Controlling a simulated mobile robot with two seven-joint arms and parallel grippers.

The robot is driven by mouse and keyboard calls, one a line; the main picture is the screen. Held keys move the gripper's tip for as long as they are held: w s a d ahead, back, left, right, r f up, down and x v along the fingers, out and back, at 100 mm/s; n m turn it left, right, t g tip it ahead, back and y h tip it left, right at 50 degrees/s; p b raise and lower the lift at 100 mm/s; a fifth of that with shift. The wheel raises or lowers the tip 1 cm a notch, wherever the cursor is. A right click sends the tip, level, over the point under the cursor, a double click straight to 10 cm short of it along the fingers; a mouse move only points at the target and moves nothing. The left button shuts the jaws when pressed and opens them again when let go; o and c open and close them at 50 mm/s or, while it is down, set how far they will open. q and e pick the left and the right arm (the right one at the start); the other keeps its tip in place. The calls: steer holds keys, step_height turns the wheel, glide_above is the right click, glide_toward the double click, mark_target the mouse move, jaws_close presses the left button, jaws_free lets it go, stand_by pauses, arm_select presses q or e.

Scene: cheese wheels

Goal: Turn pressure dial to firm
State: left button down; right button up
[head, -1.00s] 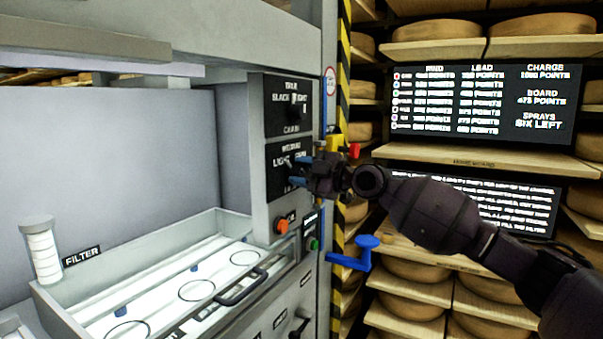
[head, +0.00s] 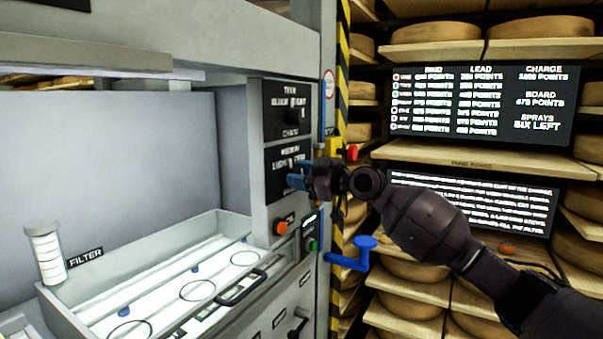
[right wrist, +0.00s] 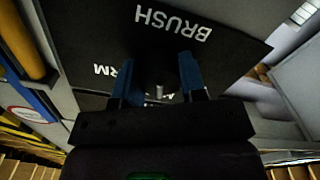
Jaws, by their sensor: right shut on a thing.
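The black dial panel (head: 281,186) is on the grey machine's front post, with blurred white lettering that seems to include LIGHT. My right gripper (head: 300,177) reaches it from the right, its blue fingers at the panel face. In the right wrist view, the fingers (right wrist: 158,80) stand on either side of a dark knob (right wrist: 155,68), shut on it. The word BRUSH reads upside down beyond the knob, and the letters RM show left of the fingers. The knob's pointer is hidden, so its setting cannot be told. My left gripper is out of view.
An orange button (head: 281,228) and a green button (head: 313,245) are below. A blue crank handle (head: 350,255) juts out below my arm. Shelves of cheese wheels (head: 415,269) and a text screen (head: 483,104) stand behind.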

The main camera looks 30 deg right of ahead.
steer(key=m+p, duration=0.1)
steer(key=m, duration=0.2)
steer(key=shift+r, duration=0.2)
steer(key=m+p, duration=0.1)
steer(key=m, duration=0.1)
steer(key=shift+m, duration=0.4)
steer(key=shift+m+p, duration=0.65)
steer(key=shift+m, duration=0.15)
steer(key=m+p, duration=0.2)
steer(key=m, duration=0.1)
steer(key=shift+m, duration=0.4)
steer(key=shift+f+m, duration=0.1)
steer(key=shift+m, duration=0.3)
steer(key=shift+f+m+p, duration=0.1)
steer(key=shift+m+p, duration=0.2)
steer(key=shift+p, duration=0.1)
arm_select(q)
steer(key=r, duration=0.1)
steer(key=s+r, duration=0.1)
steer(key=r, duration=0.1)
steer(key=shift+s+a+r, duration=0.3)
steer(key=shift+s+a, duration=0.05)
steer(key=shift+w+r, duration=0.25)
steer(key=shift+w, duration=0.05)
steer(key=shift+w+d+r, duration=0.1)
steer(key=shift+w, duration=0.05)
arm_select(e)
steer(key=o, duration=0.9)
